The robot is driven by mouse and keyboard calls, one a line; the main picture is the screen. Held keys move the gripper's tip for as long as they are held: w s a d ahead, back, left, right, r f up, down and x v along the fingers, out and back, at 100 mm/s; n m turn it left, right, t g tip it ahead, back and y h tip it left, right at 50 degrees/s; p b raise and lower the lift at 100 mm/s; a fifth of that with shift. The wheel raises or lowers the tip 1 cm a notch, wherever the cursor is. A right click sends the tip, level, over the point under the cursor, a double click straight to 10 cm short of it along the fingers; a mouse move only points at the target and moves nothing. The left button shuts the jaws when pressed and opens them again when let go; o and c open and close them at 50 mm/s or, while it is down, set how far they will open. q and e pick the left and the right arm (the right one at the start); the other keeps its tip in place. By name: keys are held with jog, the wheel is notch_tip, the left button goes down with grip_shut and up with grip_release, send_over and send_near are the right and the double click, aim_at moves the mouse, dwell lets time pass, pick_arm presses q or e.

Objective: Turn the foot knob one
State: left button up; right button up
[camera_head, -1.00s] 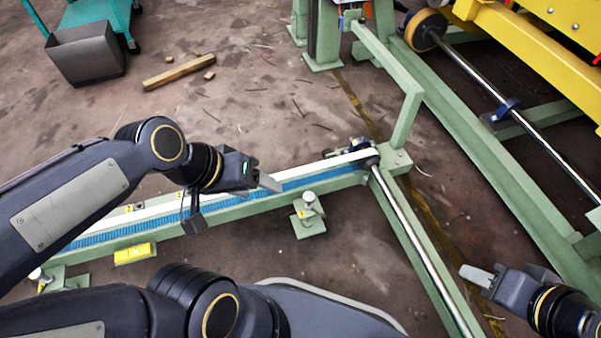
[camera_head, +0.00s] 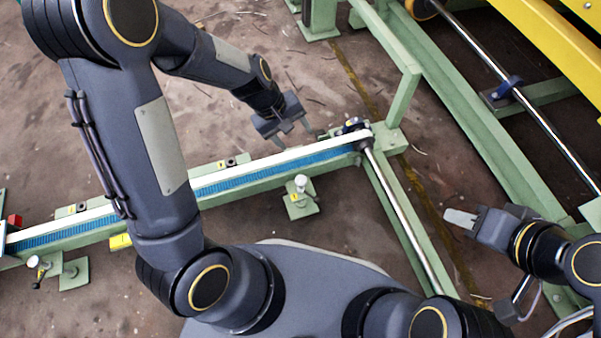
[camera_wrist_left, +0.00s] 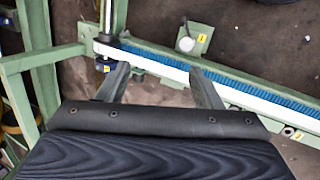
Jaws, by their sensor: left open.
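A foot knob (camera_head: 300,184) with a pale round top stands on a green foot plate at the near side of the blue-lined rail. It also shows in the left wrist view (camera_wrist_left: 186,44), with a yellow tag beside it whose number is too small to read. Another foot knob (camera_head: 34,262) is at the far left. My left gripper (camera_head: 288,136) is open and empty beyond the rail. In the left wrist view its fingertips (camera_wrist_left: 158,68) are apart, with the rail behind them and the knob past it. My right gripper (camera_head: 460,218) is at the right; its finger gap cannot be made out.
The rail (camera_head: 270,166) runs to a corner with an upright green post (camera_head: 403,110). A steel shaft (camera_head: 400,215) runs down from that corner. Green beams and a yellow frame (camera_head: 545,50) fill the right. Bare floor lies around the nearer foot plate.

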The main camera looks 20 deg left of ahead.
pick_arm(q)
jog(key=n+g+y, duration=0.1)
jog(key=y, duration=0.1)
send_over(301, 180)
notch_tip(301, 180, down, 8)
notch_tip(301, 180, down, 19)
jog(key=shift+n+y+b, duration=0.5)
jog(key=shift+y+b, duration=0.25)
jog(key=shift+y, duration=0.35)
jog(key=c, duration=1)
